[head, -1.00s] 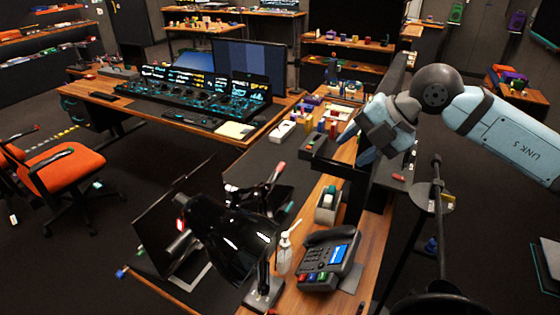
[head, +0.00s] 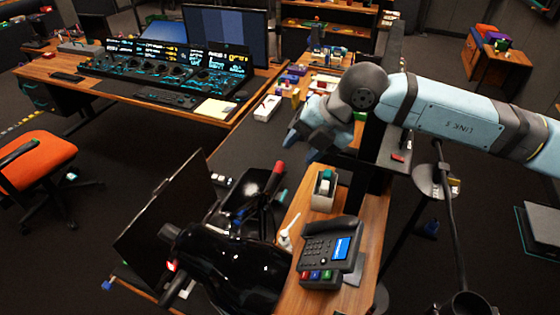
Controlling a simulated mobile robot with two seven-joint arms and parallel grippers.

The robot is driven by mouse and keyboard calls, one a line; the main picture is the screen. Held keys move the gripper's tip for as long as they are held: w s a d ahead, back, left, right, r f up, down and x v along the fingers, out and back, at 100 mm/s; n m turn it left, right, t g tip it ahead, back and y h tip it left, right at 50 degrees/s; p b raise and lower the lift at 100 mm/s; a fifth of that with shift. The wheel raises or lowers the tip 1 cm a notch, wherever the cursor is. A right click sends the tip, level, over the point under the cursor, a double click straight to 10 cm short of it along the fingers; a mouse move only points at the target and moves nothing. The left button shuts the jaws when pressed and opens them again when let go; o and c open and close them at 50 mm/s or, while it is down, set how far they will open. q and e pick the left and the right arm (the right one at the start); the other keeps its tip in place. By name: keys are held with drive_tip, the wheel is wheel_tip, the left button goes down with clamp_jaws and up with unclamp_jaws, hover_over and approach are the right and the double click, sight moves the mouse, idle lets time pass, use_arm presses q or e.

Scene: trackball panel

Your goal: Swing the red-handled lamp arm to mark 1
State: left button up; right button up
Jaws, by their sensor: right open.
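A black desk lamp (head: 235,265) with a large glossy shade fills the bottom centre. A red handle-like tip (head: 278,168) stands up on a dark arm just behind the shade. How it joins the lamp is partly hidden. A small red glow (head: 172,265) shows at the shade's left end. No numbered mark can be read. My right gripper (head: 304,143) is open and empty, tilted down, above and to the right of the red tip and apart from it in the picture. My left gripper is not in view.
A desk phone (head: 328,250) and a grey holder (head: 324,190) stand on the wooden ledge right of the lamp. A console desk (head: 60,88) is behind.

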sight(282, 164)
drive_tip(key=p+x, duration=0.1)
drive_tip(key=x, duration=0.5)
drive_tip(key=shift+w+a+f, duration=0.15)
drive_tip(key=shift+a+f, duration=0.05)
drive_tip(key=shift+x, duration=0.85)
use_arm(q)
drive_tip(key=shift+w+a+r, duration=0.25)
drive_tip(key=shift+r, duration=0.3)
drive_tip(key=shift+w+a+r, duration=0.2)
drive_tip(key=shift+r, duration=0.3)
use_arm(e)
drive_tip(key=shift+d, duration=0.1)
drive_tip(key=shift+c, duration=0.2)
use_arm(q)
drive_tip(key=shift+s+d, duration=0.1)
use_arm(e)
clamp_jaws()
